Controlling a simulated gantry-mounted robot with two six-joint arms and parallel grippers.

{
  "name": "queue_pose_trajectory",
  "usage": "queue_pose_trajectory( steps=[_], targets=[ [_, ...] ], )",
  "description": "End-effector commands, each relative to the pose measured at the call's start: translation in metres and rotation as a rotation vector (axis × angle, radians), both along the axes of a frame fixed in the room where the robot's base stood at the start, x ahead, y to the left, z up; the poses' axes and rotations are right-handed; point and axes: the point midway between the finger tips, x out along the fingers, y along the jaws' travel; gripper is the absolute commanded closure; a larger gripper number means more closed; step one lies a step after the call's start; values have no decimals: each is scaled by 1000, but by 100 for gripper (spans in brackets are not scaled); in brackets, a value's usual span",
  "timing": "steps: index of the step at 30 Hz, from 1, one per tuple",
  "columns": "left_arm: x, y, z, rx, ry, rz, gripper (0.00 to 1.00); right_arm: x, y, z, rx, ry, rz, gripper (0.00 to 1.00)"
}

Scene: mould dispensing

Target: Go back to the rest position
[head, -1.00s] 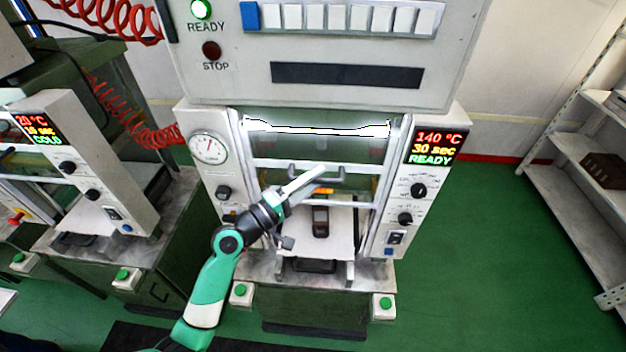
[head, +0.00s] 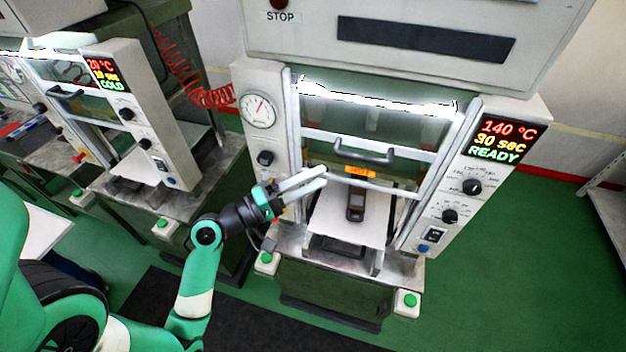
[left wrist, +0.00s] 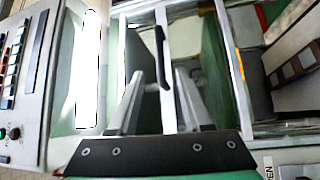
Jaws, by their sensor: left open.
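My left gripper (head: 312,181) is open and empty in the head view, in front of the press at the left side of its opening. A dark mould (head: 356,200) lies on the white plate (head: 328,222) inside the press. My right gripper is not in any view.
A second press (head: 150,110) marked COLD stands to the left. Green buttons (head: 265,257) sit at the front corners of the press table. A shelf (head: 607,205) stands at the far right edge. Green floor (head: 500,300) is clear at the right front.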

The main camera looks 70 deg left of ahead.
Motion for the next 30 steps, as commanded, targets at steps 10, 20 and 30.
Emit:
queue_pose_trajectory(
  steps=[10,20,30],
  targets=[
    [1,-1,0,-1,-1,-3,50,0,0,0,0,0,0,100],
    [69,-121,120,228,-202,-318,50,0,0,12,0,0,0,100],
    [59,-256,359,880,-675,-32,50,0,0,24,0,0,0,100]
  ],
)
